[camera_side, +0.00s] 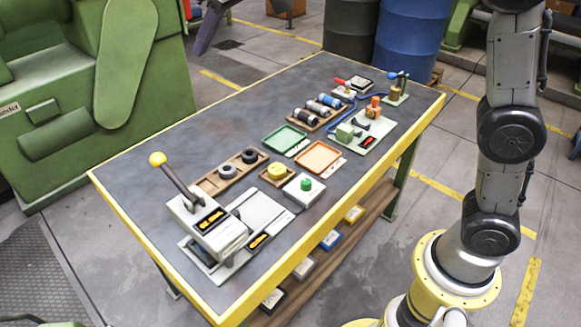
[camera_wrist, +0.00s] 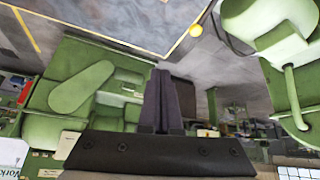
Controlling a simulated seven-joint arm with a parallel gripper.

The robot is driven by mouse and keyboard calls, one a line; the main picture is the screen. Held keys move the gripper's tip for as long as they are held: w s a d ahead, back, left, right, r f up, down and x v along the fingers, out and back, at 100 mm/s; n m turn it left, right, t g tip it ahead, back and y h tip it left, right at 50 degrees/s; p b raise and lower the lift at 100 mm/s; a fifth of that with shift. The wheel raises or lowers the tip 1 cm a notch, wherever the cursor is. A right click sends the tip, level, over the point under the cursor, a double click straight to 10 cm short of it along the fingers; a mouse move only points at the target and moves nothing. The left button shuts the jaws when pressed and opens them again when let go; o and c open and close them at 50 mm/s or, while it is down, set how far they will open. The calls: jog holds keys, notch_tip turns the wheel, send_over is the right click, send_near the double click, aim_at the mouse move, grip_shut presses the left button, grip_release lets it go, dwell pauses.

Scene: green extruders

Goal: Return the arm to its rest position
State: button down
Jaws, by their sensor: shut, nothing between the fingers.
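My gripper (camera_wrist: 161,75) shows in the wrist view, its two dark fingers pressed together with nothing between them. It is clear of everything and touches no object. The work table (camera_side: 130,170) has a dark top with a yellow edge. On it stands a lever press (camera_side: 207,228) with a yellow knob.
The table also carries a green tray (camera_side: 284,139), an orange tray (camera_side: 318,157), a green button box (camera_side: 304,189) and a wooden rack of spools (camera_side: 318,111). A green machine (camera_side: 60,110) stands at left; a blue barrel (camera_side: 410,40) stands behind. Floor right of the table is open.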

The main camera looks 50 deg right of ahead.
jog(key=s+d+r+m+t+h, duration=0.1)
jog(key=s+d, duration=0.5)
jog(key=s, duration=0.3)
jog(key=s+d+r+m, duration=0.1)
jog(key=s+d, duration=0.4)
jog(key=s, duration=0.3)
jog(key=s+d+f+m+g+h, duration=0.1)
jog(key=s+d+f, duration=0.3)
jog(key=s+f, duration=1.2)
jog(key=shift+s+m+g, duration=0.25)
jog(key=shift+m+g, duration=0.05)
jog(key=shift+m, duration=0.3)
jog(key=shift+r, duration=0.1)
